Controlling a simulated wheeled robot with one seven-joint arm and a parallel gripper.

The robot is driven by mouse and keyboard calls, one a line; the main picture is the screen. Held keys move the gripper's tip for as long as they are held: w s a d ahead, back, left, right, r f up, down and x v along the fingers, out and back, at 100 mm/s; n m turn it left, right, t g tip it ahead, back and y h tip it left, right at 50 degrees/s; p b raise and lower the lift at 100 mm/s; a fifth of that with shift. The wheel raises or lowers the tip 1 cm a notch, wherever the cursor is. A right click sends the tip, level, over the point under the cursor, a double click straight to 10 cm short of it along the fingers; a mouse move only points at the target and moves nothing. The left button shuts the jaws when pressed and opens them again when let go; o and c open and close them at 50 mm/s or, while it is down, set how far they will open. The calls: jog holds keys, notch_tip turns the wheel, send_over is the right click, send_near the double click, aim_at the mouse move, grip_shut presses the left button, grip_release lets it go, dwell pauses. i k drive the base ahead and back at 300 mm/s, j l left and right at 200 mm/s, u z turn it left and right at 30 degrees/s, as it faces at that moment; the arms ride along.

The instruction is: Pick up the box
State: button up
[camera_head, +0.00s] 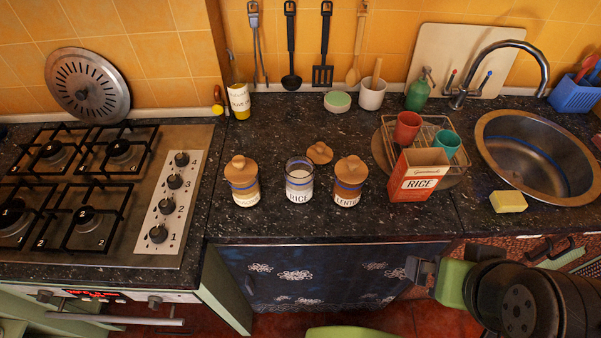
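The box (411,186) is orange-red with a white label reading RICE. It stands upright on the dark speckled counter (285,135), right of the jars and at the front of the wire rack (431,128). Its top looks open. My gripper (422,272) is at the lower right, in front of the counter's front edge and apart from the box. Its fingers are small and partly hidden by my arm, so I cannot tell whether they are open or shut.
Jars with wooden lids (242,181) (349,180) flank an open RICE jar (299,180); a loose lid (319,152) lies behind. A red cup (407,127) and teal cup (446,144) are in the rack. A sponge (508,201) lies by the sink (535,155). The stove (90,195) is left.

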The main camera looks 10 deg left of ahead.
aim_at(417, 172)
jog(key=l+u, duration=0.25)
jog(key=u, duration=0.2)
jog(key=l+u, duration=0.65)
jog(key=u, duration=0.25)
jog(key=l+u, duration=0.25)
jog(key=u, duration=0.2)
jog(key=k+l+u, duration=0.1)
jog(key=l+u, duration=0.15)
jog(key=u, duration=0.2)
